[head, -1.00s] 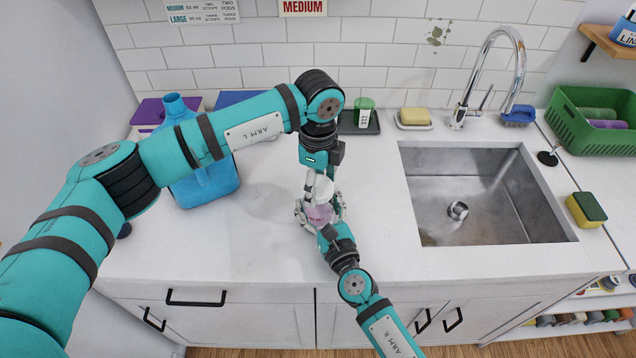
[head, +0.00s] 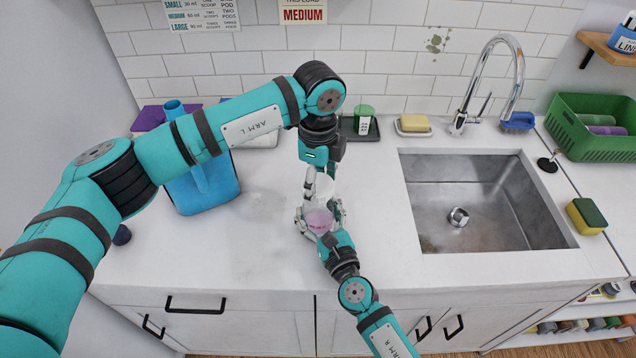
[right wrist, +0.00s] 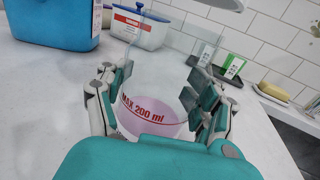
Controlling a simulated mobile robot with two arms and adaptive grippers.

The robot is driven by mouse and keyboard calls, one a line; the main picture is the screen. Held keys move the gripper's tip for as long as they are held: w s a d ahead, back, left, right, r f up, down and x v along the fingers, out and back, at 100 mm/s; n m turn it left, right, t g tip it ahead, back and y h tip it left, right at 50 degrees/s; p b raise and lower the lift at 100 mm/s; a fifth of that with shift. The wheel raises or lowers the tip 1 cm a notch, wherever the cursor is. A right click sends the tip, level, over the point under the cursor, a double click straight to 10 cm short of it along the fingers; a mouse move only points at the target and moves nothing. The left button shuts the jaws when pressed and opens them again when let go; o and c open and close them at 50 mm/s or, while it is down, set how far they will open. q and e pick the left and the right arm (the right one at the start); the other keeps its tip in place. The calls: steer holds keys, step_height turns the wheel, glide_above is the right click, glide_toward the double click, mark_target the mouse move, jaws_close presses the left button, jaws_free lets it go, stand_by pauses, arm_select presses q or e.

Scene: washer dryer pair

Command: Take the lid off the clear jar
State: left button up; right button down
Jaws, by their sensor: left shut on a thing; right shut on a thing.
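The clear jar (head: 319,220) stands upright on the white counter, left of the sink, with pale purple contents. In the right wrist view the jar (right wrist: 150,118) carries red "MAX 200 ml" lettering. My right gripper (right wrist: 158,98) is shut around its sides. My left gripper (head: 316,181) points down above the jar and is shut on the whitish lid (head: 325,187). A pale edge, probably the lid's, crosses the top of the right wrist view. The lid looks raised, but the fingers partly hide it and I cannot tell how wide any gap is.
A blue jug (head: 203,190) stands to the left. The sink (head: 480,200) lies right of the jar. The counter between jug and jar is clear.

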mark_target(319, 185)
arm_select(q)
steer(key=shift+r, duration=1.6)
arm_select(e)
jaws_free()
steer(key=v, duration=1.2)
arm_select(q)
steer(key=shift+s, duration=0.1)
arm_select(e)
steer(key=shift+s, duration=0.1)
